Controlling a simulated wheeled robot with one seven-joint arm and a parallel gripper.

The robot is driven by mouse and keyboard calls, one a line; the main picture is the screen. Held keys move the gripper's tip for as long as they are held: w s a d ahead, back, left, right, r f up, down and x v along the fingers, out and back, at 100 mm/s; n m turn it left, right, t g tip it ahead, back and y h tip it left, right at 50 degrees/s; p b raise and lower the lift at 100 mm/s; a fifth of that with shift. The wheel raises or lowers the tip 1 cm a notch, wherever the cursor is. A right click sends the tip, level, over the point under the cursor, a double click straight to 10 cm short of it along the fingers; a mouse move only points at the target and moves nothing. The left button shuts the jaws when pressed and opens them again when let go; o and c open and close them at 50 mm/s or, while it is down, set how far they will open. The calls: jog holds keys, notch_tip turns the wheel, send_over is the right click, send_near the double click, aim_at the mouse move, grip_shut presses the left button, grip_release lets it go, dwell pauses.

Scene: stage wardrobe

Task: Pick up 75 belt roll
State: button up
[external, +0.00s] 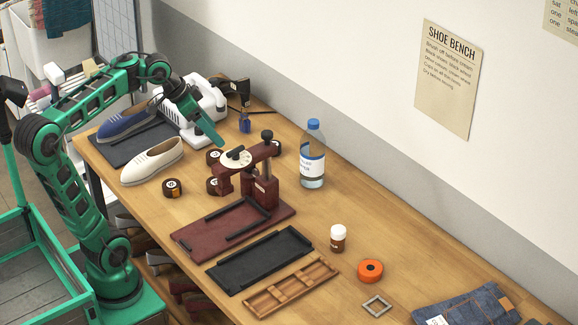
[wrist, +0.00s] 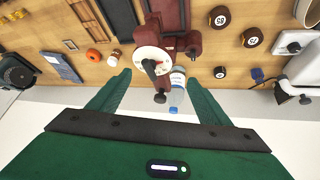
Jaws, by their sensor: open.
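Several dark brown belt rolls with pale round labels lie on the bench; I cannot surely read which label is 75.
A red press (external: 262,185) with a white dial stands close to the rolls. A water bottle (external: 312,160) stands right of it. A white machine (external: 198,115), a cream shoe (external: 152,163), black tray (external: 262,260) and orange roll (external: 370,270) surround it.

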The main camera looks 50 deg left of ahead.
jog(key=w+a+r+n+t+y, duration=0.2)
jog(key=a+t, duration=0.1)
jog(key=a, duration=1)
jog(key=w+a+r+n+t+y, duration=0.1)
jog(key=w+a+n+t, duration=0.2)
jog(key=a, duration=0.9)
jog(key=m, duration=0.1)
send_near(213, 155)
jog(key=shift+s+a+r+t, duration=0.1)
jog(key=shift+s+r+t, duration=0.2)
jog(key=shift+s+r, duration=0.4)
jog(key=shift+f, duration=0.4)
jog(key=x, duration=0.5)
jog(key=shift+w+f, duration=0.1)
jog(key=shift+w, duration=0.1)
jog(key=shift+x, duration=2.65)
jog(key=shift+s+f, duration=0.1)
jog(key=shift+f, duration=0.05)
jog(key=c, duration=1.2)
